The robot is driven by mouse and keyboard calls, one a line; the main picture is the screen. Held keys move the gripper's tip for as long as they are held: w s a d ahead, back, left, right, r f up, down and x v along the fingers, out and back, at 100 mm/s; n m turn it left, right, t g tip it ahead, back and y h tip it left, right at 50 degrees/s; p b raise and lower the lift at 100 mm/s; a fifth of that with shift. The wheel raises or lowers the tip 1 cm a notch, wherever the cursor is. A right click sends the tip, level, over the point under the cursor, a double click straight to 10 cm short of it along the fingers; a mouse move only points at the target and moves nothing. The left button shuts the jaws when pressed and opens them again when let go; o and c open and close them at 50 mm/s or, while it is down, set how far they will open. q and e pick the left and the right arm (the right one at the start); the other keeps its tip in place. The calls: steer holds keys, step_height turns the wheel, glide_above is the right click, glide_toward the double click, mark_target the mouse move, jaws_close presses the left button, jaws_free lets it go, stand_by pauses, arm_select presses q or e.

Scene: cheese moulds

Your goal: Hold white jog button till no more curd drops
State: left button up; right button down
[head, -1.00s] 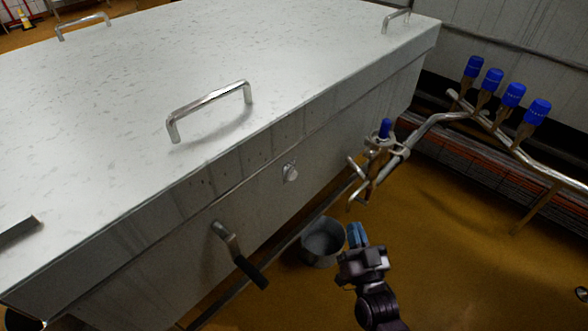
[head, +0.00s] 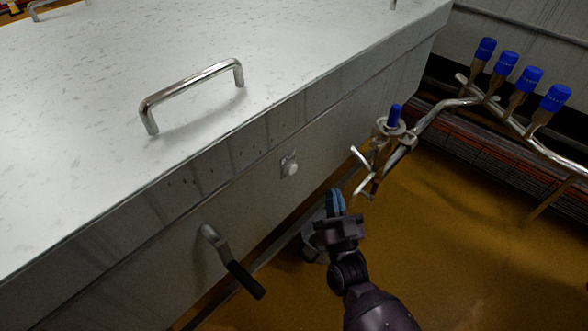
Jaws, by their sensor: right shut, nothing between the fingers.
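The white jog button (head: 290,169) is a small round knob on the front side of the large pale metal vat (head: 330,105). My right gripper (head: 335,198) is shut and empty, with blue fingertips pointing up. In the picture it is below and to the right of the button, apart from it. No curd is visible. My left gripper is not in view.
A crank with a black handle (head: 244,279) sticks out of the vat's side at the lower left. A grey bucket (head: 313,247) on the floor is mostly hidden behind my right gripper. Pipes with blue-capped valves (head: 503,66) run at the right.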

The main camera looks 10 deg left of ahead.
mark_target(291, 169)
steer(key=w+a+b, duration=0.2)
steer(key=w+a, duration=0.2)
steer(key=a, duration=0.2)
steer(key=shift+w+a, duration=0.2)
steer(key=shift+w, duration=0.15)
stand_by(2.0)
steer(key=shift+w+a, duration=0.25)
steer(key=shift+a, duration=0.1)
steer(key=shift+w+a+b, duration=0.3)
steer(key=shift+a+b, duration=0.1)
steer(key=shift+b, duration=0.05)
stand_by(4.2)
